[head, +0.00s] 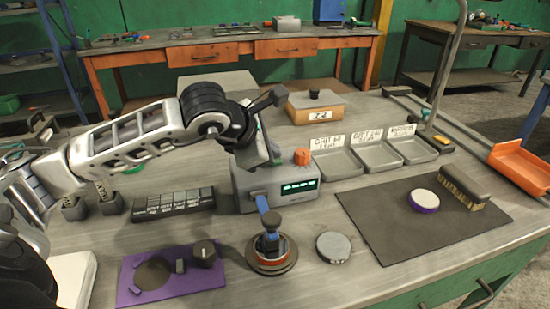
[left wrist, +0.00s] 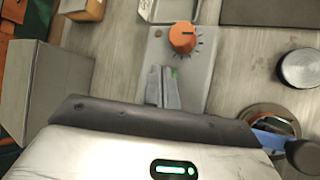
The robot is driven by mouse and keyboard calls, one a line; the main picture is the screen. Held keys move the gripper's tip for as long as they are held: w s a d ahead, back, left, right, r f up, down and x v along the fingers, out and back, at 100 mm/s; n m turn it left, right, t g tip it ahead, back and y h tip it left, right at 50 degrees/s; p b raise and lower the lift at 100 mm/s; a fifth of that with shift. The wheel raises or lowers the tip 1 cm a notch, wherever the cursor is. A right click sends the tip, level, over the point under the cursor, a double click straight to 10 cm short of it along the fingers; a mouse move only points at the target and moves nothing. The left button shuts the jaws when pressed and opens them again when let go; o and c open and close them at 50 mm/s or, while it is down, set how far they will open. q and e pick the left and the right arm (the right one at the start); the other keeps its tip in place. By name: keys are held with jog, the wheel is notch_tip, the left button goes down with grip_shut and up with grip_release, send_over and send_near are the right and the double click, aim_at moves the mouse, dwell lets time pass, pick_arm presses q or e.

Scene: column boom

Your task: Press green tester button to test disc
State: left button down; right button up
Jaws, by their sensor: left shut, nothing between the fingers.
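The grey tester (head: 258,192) has a lit green display (head: 297,187) and an orange knob (head: 301,156). In the left wrist view the tester (left wrist: 196,52) shows from above, with the orange knob (left wrist: 184,38) and a small green button (left wrist: 174,73). My left gripper (head: 272,157) is over the tester's top. Its shut, empty fingers (left wrist: 164,86) are right beside the green button and partly cover it; I cannot tell whether they touch it. A blue-handled probe stand (head: 271,237) with a round base is in front of the tester. A grey disc (head: 333,247) lies right of it.
A dark mat (head: 380,225) at right holds a purple-edged disc (head: 424,200) and a brush (head: 465,187). Labelled trays (head: 338,164) stand behind. A purple plate (head: 175,285) lies front left, a dark rack of blocks (head: 172,203) left of the tester.

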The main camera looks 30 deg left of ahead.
pick_arm(q)
jog(key=shift+f, duration=0.2)
dwell(0.5)
jog(key=shift+r, duration=0.9)
jog(key=shift+r+p, duration=0.15)
jog(key=shift+p, duration=0.15)
jog(key=shift+r+p, duration=1.45)
jog(key=shift+r, duration=1)
jog(key=shift+f, duration=0.1)
